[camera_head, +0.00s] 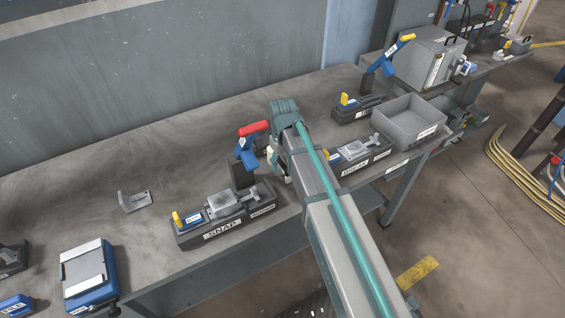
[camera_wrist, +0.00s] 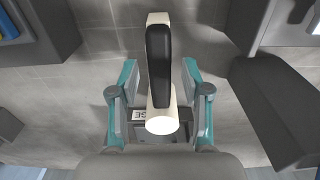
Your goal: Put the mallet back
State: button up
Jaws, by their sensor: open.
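The mallet (camera_wrist: 159,60), with a black middle and pale ends, is in the middle of the wrist view. It stands between the two teal-and-grey fingers of my gripper (camera_wrist: 160,82). The fingers are apart, with gaps visible on both sides of the mallet. A dark holder with a white label (camera_wrist: 139,114) shows below the mallet, partly hidden; whether the mallet rests in it cannot be told. In the head view a small cream part (camera_head: 271,156) shows beside my arm, likely the mallet; my arm hides the fingers there.
The SNAP fixture (camera_head: 222,230) with a red-handled blue lever (camera_head: 246,150) stands just left of my arm. The BREAK fixture (camera_head: 357,153) and grey bin (camera_head: 409,120) are right. A bracket (camera_head: 134,201) lies on the bench. Dark blocks (camera_wrist: 270,115) flank my gripper.

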aim_at(283, 164)
notch_tip(283, 164, up, 12)
jog(key=b, duration=0.2)
dwell(0.4)
